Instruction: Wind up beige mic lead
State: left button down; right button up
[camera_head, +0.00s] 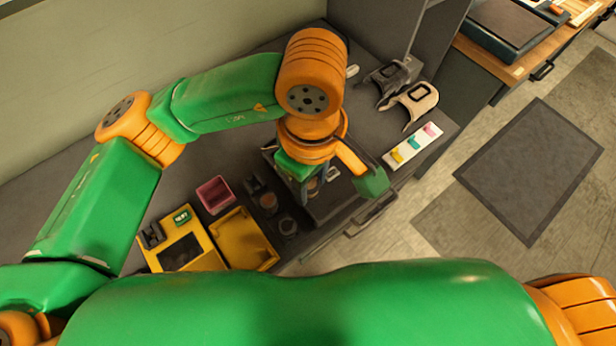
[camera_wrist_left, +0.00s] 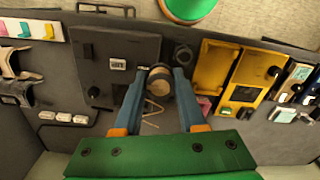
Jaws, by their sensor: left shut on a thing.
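My left gripper (camera_head: 311,190) reaches down over the dark bench, partly hidden by its own wrist in the head view. In the left wrist view its two blue-grey fingers (camera_wrist_left: 158,82) are closed on the sides of a round, dark piece with a beige face (camera_wrist_left: 159,74). The piece sits at the edge of a dark panel (camera_wrist_left: 100,80) with a knob and a small white label. A thin beige line bent in a triangle (camera_wrist_left: 152,112) shows between the fingers; I cannot tell whether it is the mic lead. My right gripper is not in view.
A pink box (camera_head: 214,194), a yellow tray (camera_head: 243,240) and a yellow device (camera_head: 183,243) stand left of the gripper. A white strip (camera_head: 412,147) with coloured clips and two U-shaped pieces, one beige (camera_head: 423,98), one dark (camera_head: 385,77), are to the right.

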pick_arm(q)
jog(key=shift+a+f, duration=0.1)
jog(key=shift+f, duration=0.1)
jog(key=b, duration=1.4)
send_over(252, 178)
jog(key=s+d, duration=0.1)
jog(key=s, duration=0.1)
notch_tip(252, 178, down, 10)
jog(key=shift+d+f, duration=0.1)
jog(key=shift+d, duration=0.05)
jog(key=shift+w+a+f, duration=0.1)
jog(key=shift+w+a, duration=0.25)
jog(key=shift+a, duration=0.05)
jog(key=shift+f+b, duration=1.05)
jog(key=shift+b, duration=0.1)
